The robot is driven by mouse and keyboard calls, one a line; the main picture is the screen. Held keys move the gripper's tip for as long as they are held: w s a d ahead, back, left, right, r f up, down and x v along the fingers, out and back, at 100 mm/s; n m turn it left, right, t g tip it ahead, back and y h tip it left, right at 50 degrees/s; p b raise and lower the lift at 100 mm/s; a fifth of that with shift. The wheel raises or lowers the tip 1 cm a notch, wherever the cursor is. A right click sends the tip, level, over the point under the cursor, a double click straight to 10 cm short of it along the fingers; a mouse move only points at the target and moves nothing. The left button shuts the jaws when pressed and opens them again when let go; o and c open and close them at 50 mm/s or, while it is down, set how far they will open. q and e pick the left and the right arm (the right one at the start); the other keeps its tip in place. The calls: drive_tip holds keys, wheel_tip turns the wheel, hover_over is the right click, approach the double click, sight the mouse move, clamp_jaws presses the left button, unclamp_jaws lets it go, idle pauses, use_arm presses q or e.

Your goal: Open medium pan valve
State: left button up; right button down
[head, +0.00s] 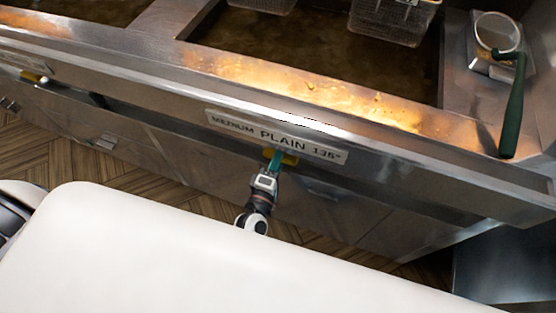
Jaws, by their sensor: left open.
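The label "MEDIUM PLAIN 135°" (276,137) is on the steel front of the fryer in the head view. A yellow valve handle (290,159) sits just below it, partly hidden by my gripper. My left gripper (276,160), with teal fingers, is at the handle and overlaps its middle. It is open; whether the fingers touch the handle or stand around it cannot be told. The medium pan (330,55) behind the front holds brown oil. My right gripper is not in view.
Another yellow handle (35,78) is at the far left under a second label. Wire baskets (395,20) hang at the back of the pan. A strainer with a green handle (514,105) lies on the right ledge. Wooden floor (60,160) shows below the front.

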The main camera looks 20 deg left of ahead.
use_arm(q)
clamp_jaws()
drive_tip(key=shift+m, duration=0.4)
drive_tip(key=shift+m+p, duration=2.55)
drive_tip(key=shift+m, duration=5.95)
unclamp_jaws()
